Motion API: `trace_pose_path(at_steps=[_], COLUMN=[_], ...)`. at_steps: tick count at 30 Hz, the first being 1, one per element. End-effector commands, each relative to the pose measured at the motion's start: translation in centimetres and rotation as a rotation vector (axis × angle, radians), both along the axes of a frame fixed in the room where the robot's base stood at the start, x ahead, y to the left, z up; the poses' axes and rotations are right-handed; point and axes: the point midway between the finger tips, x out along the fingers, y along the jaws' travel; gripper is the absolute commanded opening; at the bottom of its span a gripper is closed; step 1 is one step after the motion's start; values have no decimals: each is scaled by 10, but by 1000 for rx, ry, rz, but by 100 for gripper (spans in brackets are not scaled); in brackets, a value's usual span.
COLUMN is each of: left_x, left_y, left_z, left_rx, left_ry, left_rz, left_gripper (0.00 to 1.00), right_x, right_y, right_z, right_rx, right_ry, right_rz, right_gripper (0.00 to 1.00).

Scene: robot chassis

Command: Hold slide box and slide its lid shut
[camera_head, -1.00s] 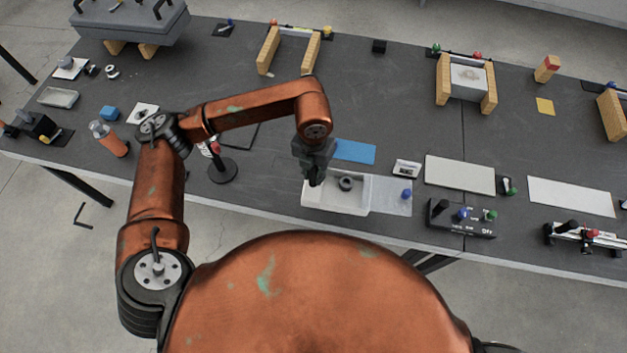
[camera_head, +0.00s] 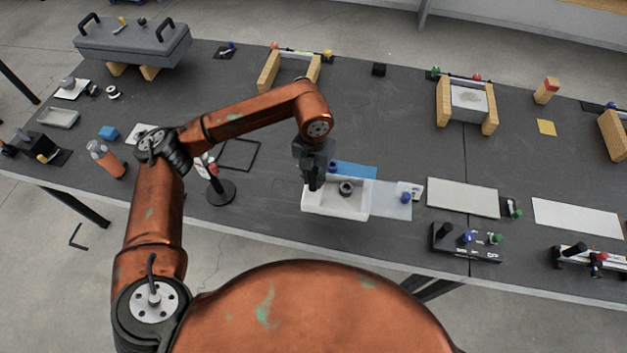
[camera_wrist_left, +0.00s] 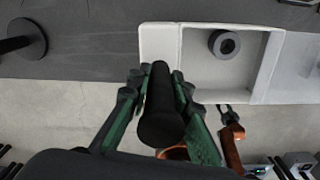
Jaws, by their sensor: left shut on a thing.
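The slide box is a white open-topped tray (camera_head: 340,212) near the table's front edge, with a dark ring (camera_head: 346,188) inside. My left gripper (camera_head: 312,178) is at the box's left end, fingers down. In the left wrist view, the left gripper (camera_wrist_left: 160,95) is shut on a black cylindrical handle (camera_wrist_left: 160,118) beside the box's white wall (camera_wrist_left: 158,45). The ring also shows there (camera_wrist_left: 224,43).
A blue plate (camera_head: 355,170) lies behind the box. A black stand (camera_head: 220,190) is to its left. A small white block (camera_head: 411,187), a pale panel (camera_head: 463,197) and a black switch box (camera_head: 466,242) are to the right. Table in front of the box is bare.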

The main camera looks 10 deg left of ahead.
Motion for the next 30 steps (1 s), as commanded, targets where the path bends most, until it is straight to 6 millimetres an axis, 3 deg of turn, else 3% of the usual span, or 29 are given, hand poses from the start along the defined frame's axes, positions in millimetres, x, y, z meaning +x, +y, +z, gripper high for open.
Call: trace_pose_path(at_steps=[8, 30], left_x=[0, 0], left_y=[0, 0], left_z=[-2, -57], left_rx=[-1, -1], left_ry=[-1, 0], left_rz=[0, 0], left_gripper=[0, 0], right_x=[0, -8], right_y=[0, 0], right_z=[-2, -35], right_rx=[0, 0], right_ry=[1, 14], right_rz=[0, 0], right_gripper=[36, 36])
